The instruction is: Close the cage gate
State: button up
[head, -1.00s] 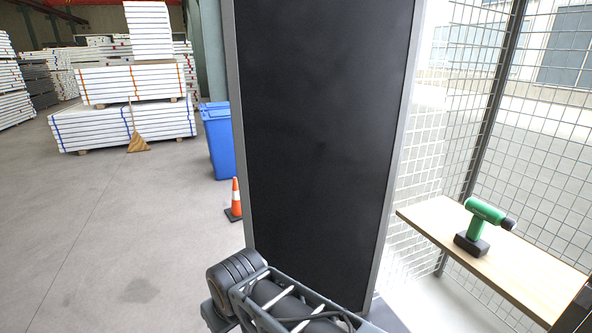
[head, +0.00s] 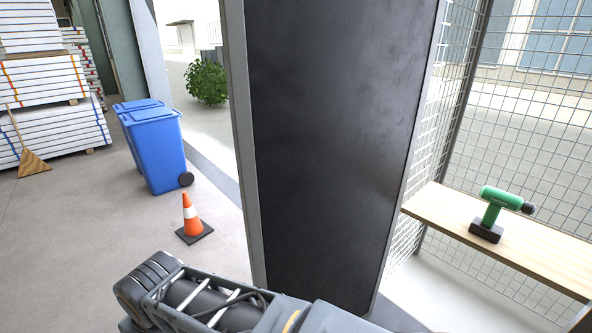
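A tall dark panel (head: 330,130) in a grey metal frame fills the middle of the head view; it looks like the cage gate. It stands upright, with its right edge in front of the wire mesh cage (head: 530,120). Its hinge and latch cannot be made out, and its lower end is partly hidden by my arm. My arm crosses the bottom of the view in front of the panel. My gripper does not show, so I cannot see whether it touches the panel.
Inside the cage, a green drill (head: 500,207) stands on a wooden shelf (head: 450,215). Left of the panel are an orange cone (head: 190,214), a blue bin (head: 157,150) and a broom (head: 32,163). White stacks (head: 50,135) stand farther back. Open floor lies at the left.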

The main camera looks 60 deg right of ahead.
aim_at(327, 98)
jog(key=i, duration=2.2)
jog(key=z, duration=4.15)
jog(key=k, duration=0.45)
jog(key=u, duration=1.55)
jog(key=i, duration=0.85)
jog(key=z, duration=0.5)
